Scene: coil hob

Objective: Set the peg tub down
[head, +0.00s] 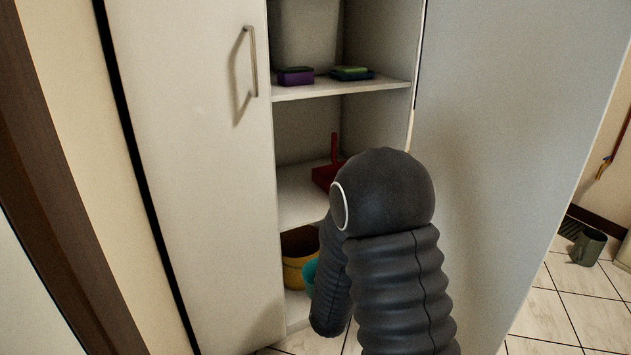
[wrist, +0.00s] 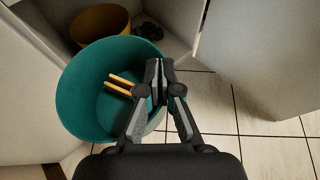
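The peg tub (wrist: 82,75) is a teal round tub with a few wooden pegs (wrist: 122,84) inside, seen from above in the wrist view. My gripper (wrist: 160,68) has its fingers close together on the tub's right rim. In the head view only a sliver of the tub (head: 309,278) shows, at the bottom of the open cupboard, beside my arm. My arm hides the rest of the tub and the gripper there. I cannot tell whether the tub's base touches anything.
A yellow bucket (head: 297,262) stands in the cupboard's bottom, just behind the tub. Above it, a shelf holds a red dustpan (head: 325,177); a higher shelf holds sponges (head: 296,76). An open door (head: 500,150) stands right. Tiled floor shows right, with a dark green bin (head: 588,247).

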